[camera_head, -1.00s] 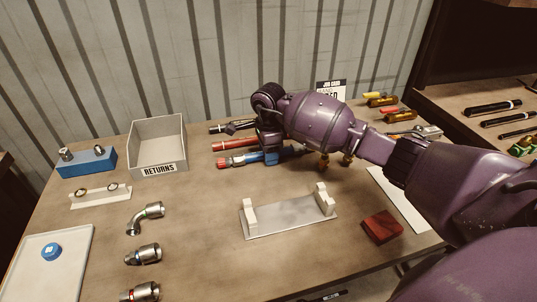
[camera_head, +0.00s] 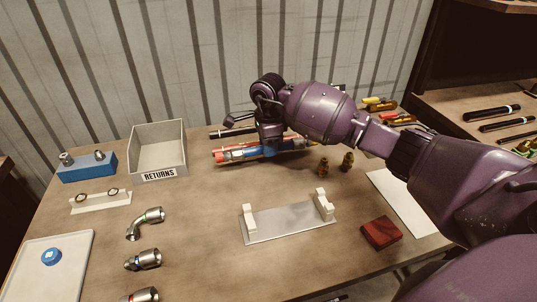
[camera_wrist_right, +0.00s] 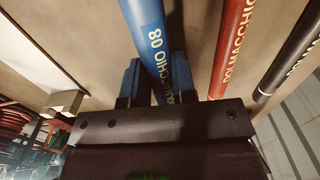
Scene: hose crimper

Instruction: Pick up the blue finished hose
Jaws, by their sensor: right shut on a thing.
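The blue hose (camera_head: 241,153) is in my right gripper (camera_head: 270,150), near the back middle of the table. It lies roughly level and overlaps the red hose behind it in the head view. In the right wrist view the blue hose (camera_wrist_right: 146,28) runs between the two blue fingers of my right gripper (camera_wrist_right: 155,82), which are shut on it. The red hose (camera_wrist_right: 232,40) and the black hose (camera_wrist_right: 292,50) lie beside it, apart from the fingers. My left gripper is not in view.
A grey returns bin (camera_head: 158,173) stands to the left. A metal cradle (camera_head: 288,224) with white posts is in front, with a dark red block (camera_head: 381,231) to its right. Brass fittings (camera_head: 323,166) stand right of the gripper. Metal fittings (camera_head: 146,258) line the front left.

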